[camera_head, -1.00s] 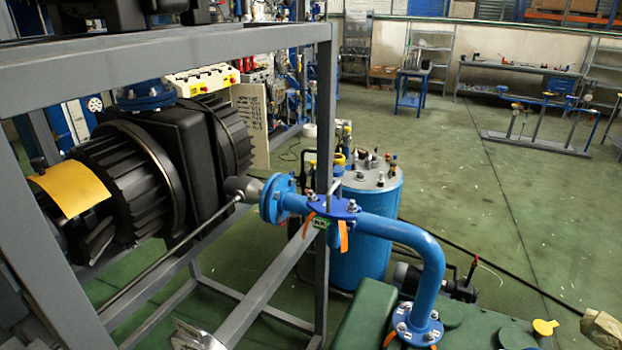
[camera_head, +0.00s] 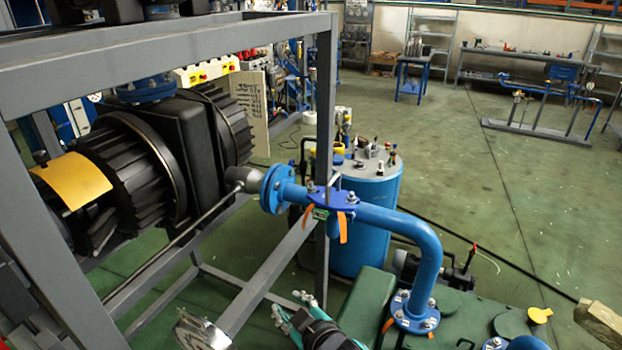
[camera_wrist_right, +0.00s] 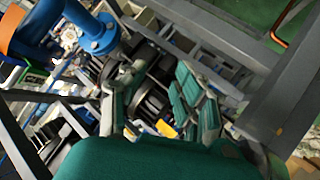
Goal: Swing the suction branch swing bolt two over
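The blue suction branch pipe (camera_head: 385,220) runs from a round flange by the black pump to an elbow and a lower flange (camera_head: 416,313). A blue collar (camera_head: 333,200) with upright bolts (camera_head: 351,198) and orange tags sits midway along it; which bolt is number two I cannot tell. My right gripper (camera_head: 286,304), with teal finger pads, is low in the head view, below and left of the collar, apart from it. In the right wrist view, its fingers (camera_wrist_right: 155,100) are spread and empty. The blue pipe (camera_wrist_right: 50,28) shows there at upper left.
A grey frame post (camera_head: 324,130) stands right behind the collar, and a grey beam (camera_head: 260,285) slopes beside my right gripper. The black pump (camera_head: 150,165) fills the left. A blue tank (camera_head: 365,215) stands behind the pipe. Open green floor lies beyond.

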